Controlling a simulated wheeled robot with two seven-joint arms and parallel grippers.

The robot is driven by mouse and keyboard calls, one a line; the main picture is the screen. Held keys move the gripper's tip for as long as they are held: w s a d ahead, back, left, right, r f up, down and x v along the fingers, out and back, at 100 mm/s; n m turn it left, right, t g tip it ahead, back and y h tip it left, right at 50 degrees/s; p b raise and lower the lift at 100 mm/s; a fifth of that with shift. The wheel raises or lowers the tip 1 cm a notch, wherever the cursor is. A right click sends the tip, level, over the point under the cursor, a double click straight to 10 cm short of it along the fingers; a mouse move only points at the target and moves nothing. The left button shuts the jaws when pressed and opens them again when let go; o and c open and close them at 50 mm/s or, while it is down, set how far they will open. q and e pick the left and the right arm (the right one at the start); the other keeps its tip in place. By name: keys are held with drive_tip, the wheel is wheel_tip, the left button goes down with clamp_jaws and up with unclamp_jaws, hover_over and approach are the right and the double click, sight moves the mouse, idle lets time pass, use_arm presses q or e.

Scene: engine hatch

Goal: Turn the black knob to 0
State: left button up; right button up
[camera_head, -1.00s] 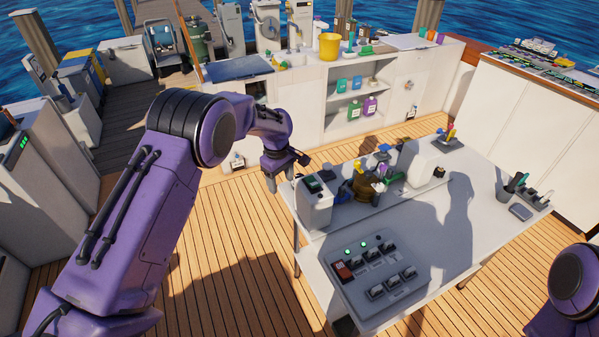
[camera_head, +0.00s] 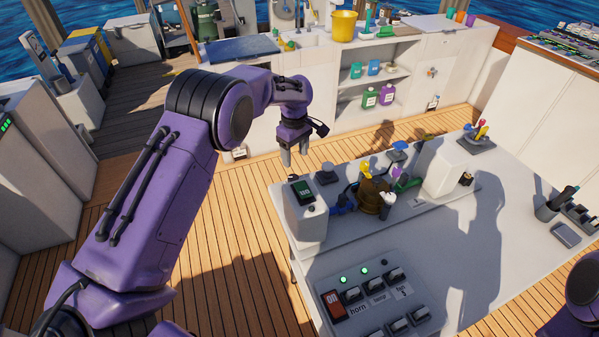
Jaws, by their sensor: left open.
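A dark knob-like piece (camera_head: 325,177) sits on the raised back shelf of the grey console (camera_head: 450,240), just behind a white box with a dark display (camera_head: 302,190). I cannot tell for sure that it is the black knob, and no 0 mark is readable. My left gripper (camera_head: 294,156) points down, open and empty, above and slightly left of this piece, apart from it. My right gripper is out of view; only a part of my right arm shows at the lower right.
A panel of labelled switches (camera_head: 375,303) with two green lights is at the console's front. A brass fitting with coloured handles (camera_head: 373,197) and a white housing (camera_head: 448,167) stand right of the display box. Open deck (camera_head: 225,235) lies to the left.

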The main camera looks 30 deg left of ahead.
sight(294, 176)
use_arm(q)
drive_tip(key=f, duration=0.1)
drive_tip(key=s+f, duration=0.1)
drive_tip(key=f, duration=0.1)
drive_tip(key=s+f+p, duration=0.1)
drive_tip(key=shift+s+f, duration=0.15)
drive_tip(key=shift+f, duration=0.05)
drive_tip(key=f, duration=0.2)
drive_tip(key=w+f, duration=0.1)
drive_tip(key=f, duration=0.1)
drive_tip(key=shift+w, duration=0.15)
drive_tip(key=shift+s+r, duration=0.25)
drive_tip(key=shift+s, duration=0.05)
drive_tip(key=shift+c, duration=0.3)
drive_tip(key=c, duration=1)
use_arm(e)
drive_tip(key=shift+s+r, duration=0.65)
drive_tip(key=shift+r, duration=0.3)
